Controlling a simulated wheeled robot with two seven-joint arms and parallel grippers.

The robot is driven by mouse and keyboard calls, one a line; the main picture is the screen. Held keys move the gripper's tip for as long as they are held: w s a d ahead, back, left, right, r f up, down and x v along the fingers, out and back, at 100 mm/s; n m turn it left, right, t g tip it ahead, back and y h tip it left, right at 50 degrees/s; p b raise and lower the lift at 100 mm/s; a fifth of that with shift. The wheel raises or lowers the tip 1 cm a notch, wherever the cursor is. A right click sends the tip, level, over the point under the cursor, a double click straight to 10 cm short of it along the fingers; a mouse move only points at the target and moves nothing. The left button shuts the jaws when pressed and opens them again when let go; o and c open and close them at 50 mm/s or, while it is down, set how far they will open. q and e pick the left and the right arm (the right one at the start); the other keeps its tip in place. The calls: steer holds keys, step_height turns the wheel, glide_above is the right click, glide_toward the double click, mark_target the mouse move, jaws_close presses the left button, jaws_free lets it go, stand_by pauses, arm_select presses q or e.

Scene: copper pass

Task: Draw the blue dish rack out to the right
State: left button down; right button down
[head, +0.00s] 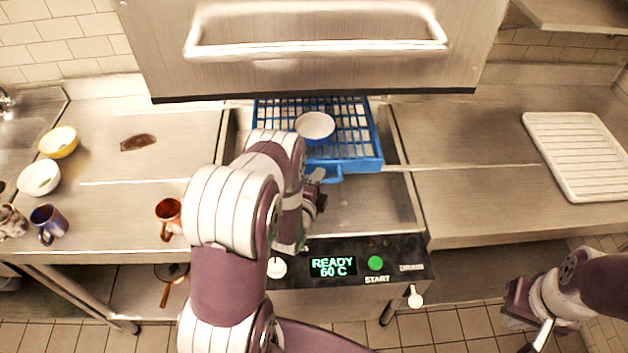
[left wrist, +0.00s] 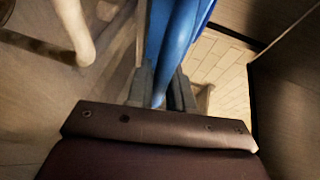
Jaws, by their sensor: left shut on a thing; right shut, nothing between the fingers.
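The blue dish rack (head: 372,150) lies under the raised steel hood of the dishwasher, its front end showing and its back hidden. A bowl (head: 315,126), white inside and blue outside, sits in it. My left gripper (head: 317,178) is at the rack's front, by its blue handle (head: 332,172), partly hidden by my own arm. In the left wrist view my left gripper (left wrist: 161,92) is shut on a blue bar of the rack (left wrist: 178,35). My right gripper (head: 541,338) is shut and empty at the lower right, away from the rack.
The steel counter to the right (head: 470,150) is clear near the machine, with a white ribbed tray (head: 577,150) further right. On the left counter stand a yellow bowl (head: 58,142), a white bowl (head: 38,178), a blue mug (head: 47,220) and a copper-coloured mug (head: 168,215). The hood (head: 310,75) hangs above.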

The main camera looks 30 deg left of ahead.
arm_select(q)
steer(key=w+d+b, duration=0.3)
steer(key=w+d, duration=0.1)
steer(key=d, duration=0.3)
steer(key=w+d+b, duration=0.3)
steer(key=w+d, duration=0.2)
steer(key=d, duration=0.3)
steer(key=w+d+b, duration=0.3)
steer(key=w+d, duration=0.1)
steer(key=d, duration=0.3)
steer(key=shift+w+d+f, duration=0.15)
steer(key=shift+w+d, duration=0.15)
steer(key=shift+w, duration=0.05)
steer(key=shift+w+d, duration=0.35)
steer(key=shift+d, duration=0.2)
steer(key=c, duration=1.1)
jaws_free()
steer(key=b+v, duration=0.1)
steer(key=v, duration=1.1)
steer(key=shift+s, duration=0.35)
